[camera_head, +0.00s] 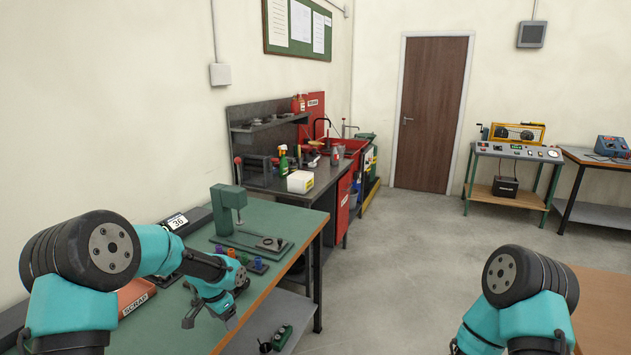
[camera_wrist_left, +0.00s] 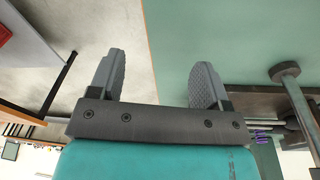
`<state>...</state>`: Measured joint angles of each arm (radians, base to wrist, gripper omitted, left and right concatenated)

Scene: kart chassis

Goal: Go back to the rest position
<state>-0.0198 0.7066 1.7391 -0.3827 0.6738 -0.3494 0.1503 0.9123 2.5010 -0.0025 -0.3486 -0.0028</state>
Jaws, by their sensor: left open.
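My left gripper (camera_head: 210,316) hangs over the green-topped workbench (camera_head: 190,335) in the head view, its fingers pointing down. In the left wrist view its two grey fingers (camera_wrist_left: 159,68) stand wide apart with nothing between them. My right arm shows at the lower right of the head view, but its gripper is outside the frame.
A green press (camera_head: 228,205) stands on the bench behind my left gripper, with small coloured parts (camera_head: 242,258) beside it. A red SCRAP bin (camera_head: 134,294) lies left of the gripper. A wooden-topped table (camera_head: 605,305) is at right. Open floor (camera_head: 405,260) lies between.

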